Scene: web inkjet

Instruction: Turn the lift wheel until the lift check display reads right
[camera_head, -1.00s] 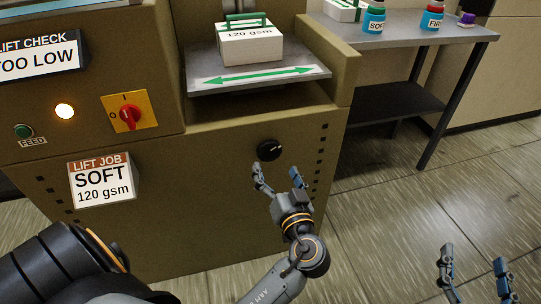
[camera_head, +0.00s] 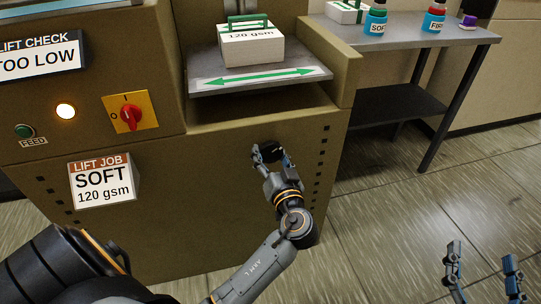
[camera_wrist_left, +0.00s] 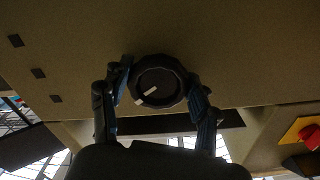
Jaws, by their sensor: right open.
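The lift wheel is a dark round knob (camera_head: 269,151) with a pale mark, on the front of the olive machine below the shelf. In the left wrist view the lift wheel (camera_wrist_left: 159,82) sits between the two fingers of my left gripper (camera_wrist_left: 158,95). My left gripper (camera_head: 268,157) is around the wheel, one finger at each side. I cannot tell whether the fingers press on it. The lift check display (camera_head: 40,57) reads "TOO LOW". My right gripper (camera_head: 484,272) is open and empty above the floor at the lower right.
A lift job sign (camera_head: 101,182) reads "SOFT 120 gsm". A red rotary switch (camera_head: 130,117), a lit lamp (camera_head: 65,111) and a green feed button (camera_head: 24,131) are on the machine. A 120 gsm stack (camera_head: 251,46) rests on the shelf. A side table (camera_head: 440,42) holds bottles.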

